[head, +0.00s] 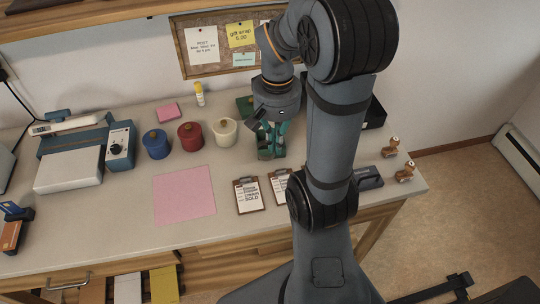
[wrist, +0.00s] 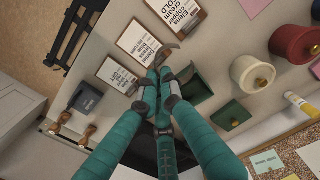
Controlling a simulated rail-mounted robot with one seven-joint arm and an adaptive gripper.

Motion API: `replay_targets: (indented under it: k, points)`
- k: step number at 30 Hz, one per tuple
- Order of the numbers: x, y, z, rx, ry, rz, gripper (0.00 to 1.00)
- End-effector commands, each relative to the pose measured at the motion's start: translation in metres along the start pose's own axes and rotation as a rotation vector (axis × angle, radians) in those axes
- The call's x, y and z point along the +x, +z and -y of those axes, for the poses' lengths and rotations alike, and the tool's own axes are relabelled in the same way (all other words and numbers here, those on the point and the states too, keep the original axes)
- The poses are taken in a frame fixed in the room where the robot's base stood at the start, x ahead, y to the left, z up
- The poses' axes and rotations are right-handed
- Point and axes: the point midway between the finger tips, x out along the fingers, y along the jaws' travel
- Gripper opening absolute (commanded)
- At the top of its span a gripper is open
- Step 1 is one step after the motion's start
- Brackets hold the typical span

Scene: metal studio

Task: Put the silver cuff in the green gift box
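My three-fingered gripper (wrist: 160,80) has teal fingers that draw close together at the tips. A curved greyish-tan piece (wrist: 165,54), which looks like the silver cuff, shows at the fingertips and appears held between them. The cuff cannot be made out in the head view, where my gripper (head: 270,152) points down at the bench behind the clipboards. The open green gift box (wrist: 197,88) lies just right of the fingertips in the wrist view, partly covered by a finger. Its green lid (wrist: 231,114) with a knob lies beside it; the lid also shows behind my gripper in the head view (head: 244,104).
Blue (head: 156,145), red (head: 190,137) and cream (head: 225,132) round boxes stand left of my gripper. Several clipboards (head: 248,194) lie in front. A pink sheet (head: 184,195) lies left of them. Wooden-handled stamps (head: 404,173) stand at the right edge.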

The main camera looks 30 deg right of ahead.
Motion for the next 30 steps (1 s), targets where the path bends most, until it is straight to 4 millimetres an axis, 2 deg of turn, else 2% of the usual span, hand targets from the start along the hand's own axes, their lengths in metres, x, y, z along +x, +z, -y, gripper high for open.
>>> replay_targets:
  k: [1,4,7,15,21,26,30]
  points:
    - [0.008,-0.001,-0.003,0.013,-0.001,0.0,0.0]
    - [0.014,-0.005,-0.007,0.025,-0.001,0.001,0.0]
    - [0.021,-0.018,-0.011,0.028,0.0,0.003,0.0]
    - [0.057,-0.077,-0.021,0.028,0.0,0.003,0.0]
    - [0.075,-0.109,-0.026,0.028,-0.001,0.001,0.0]
    - [0.082,-0.117,-0.027,0.028,-0.001,0.0,0.0]
    - [0.102,-0.116,-0.027,0.026,0.0,0.004,0.0]
